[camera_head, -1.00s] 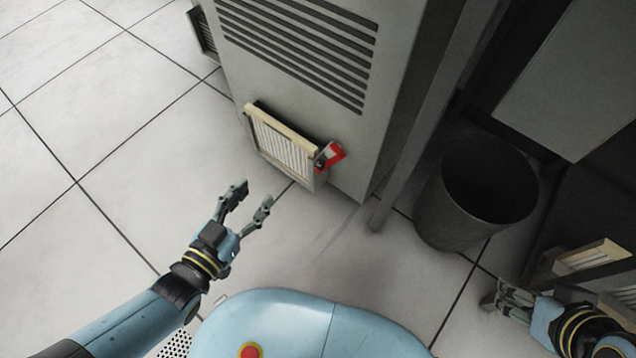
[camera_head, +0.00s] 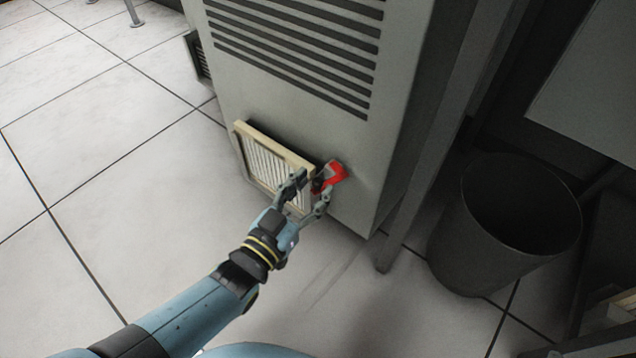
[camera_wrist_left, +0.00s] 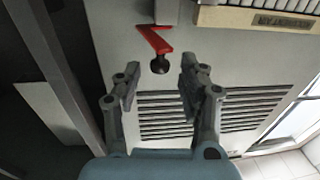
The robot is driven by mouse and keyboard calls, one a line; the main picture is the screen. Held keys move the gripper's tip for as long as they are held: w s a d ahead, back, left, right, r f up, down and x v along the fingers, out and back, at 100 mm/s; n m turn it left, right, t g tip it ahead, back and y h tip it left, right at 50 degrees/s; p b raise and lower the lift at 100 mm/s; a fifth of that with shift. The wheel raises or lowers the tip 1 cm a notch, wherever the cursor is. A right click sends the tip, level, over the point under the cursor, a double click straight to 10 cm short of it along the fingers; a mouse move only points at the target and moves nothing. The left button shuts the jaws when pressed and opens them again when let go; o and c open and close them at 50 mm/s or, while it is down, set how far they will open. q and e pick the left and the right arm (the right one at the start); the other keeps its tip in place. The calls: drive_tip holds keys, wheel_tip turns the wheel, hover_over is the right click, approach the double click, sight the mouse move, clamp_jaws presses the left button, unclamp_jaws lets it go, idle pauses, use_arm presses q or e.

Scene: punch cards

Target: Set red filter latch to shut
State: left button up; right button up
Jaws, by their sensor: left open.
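The red filter latch (camera_head: 335,175) is on the lower front of a grey cabinet, at the right end of a framed filter (camera_head: 272,160). In the left wrist view the red latch (camera_wrist_left: 154,40) has a dark round knob (camera_wrist_left: 159,65) at one end, in line with the gap between my fingers. My left gripper (camera_head: 312,187) is open, its fingertips close to the latch and overlapping the filter's right end. In the wrist view the open fingers (camera_wrist_left: 157,85) stand apart with nothing between them. Contact with the latch cannot be told. My right gripper is not in view.
The grey cabinet (camera_head: 300,70) has a slotted vent above the filter. A dark bin (camera_head: 505,230) stands on the floor to the right, beyond a grey post (camera_head: 425,170). Light floor tiles (camera_head: 110,190) on the left are clear.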

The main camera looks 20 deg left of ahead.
use_arm(q)
drive_tip(key=shift+x, duration=1.3)
clamp_jaws()
drive_tip(key=shift+s+f, duration=0.1)
